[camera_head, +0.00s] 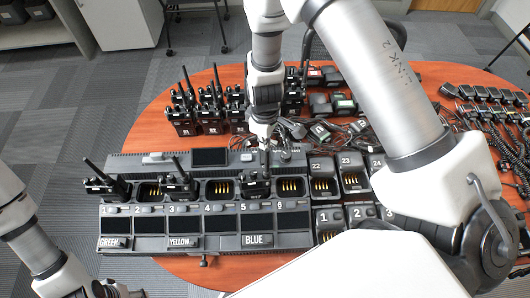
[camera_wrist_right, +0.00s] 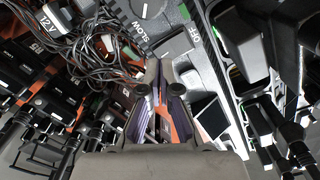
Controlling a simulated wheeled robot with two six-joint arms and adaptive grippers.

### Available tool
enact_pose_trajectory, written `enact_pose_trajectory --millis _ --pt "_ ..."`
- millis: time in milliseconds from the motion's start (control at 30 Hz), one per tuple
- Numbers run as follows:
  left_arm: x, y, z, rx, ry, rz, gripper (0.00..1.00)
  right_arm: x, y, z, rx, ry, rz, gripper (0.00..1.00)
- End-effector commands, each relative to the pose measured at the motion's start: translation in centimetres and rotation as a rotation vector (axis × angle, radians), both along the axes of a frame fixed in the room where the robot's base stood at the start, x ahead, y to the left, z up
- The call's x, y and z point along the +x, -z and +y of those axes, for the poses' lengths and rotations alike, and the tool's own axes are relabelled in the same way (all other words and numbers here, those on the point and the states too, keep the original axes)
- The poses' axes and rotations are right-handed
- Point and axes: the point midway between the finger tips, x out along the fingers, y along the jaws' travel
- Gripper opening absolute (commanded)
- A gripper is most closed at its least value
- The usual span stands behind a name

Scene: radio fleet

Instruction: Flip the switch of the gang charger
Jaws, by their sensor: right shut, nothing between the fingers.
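The gang charger (camera_head: 290,240) is a long dark grey unit on the table with numbered bays, some holding black radios, and GREEN, YELLOW and BLUE labels. Its rear strip carries a dark screen (camera_head: 209,156). In the right wrist view, white "OFF" lettering (camera_wrist_right: 195,40) shows beside the fingers; the switch lever itself is hard to make out. My right gripper (camera_head: 265,140) points down over the charger's rear edge, right of the screen. Its fingers (camera_wrist_right: 163,85) are shut and empty; contact with the charger cannot be told. My left gripper (camera_head: 115,291) is at the bottom left, partly cut off.
Several radios (camera_head: 210,112) stand behind the charger, with tangled black cables (camera_head: 345,135) to their right. Single chargers (camera_head: 353,175) adjoin its right end. Coiled-cord microphones (camera_head: 490,100) lie at far right. Bare orange tabletop (camera_head: 145,130) shows at the left.

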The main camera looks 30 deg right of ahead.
Motion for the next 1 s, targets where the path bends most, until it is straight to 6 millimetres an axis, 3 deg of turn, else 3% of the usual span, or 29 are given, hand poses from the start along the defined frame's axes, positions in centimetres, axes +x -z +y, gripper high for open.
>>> enact_pose_trajectory --millis 1000 --pt "0.0 1.6 0.0 0.000 0.000 0.000 0.62 0.0 1.6 0.0 0.000 0.000 0.000 0.00"
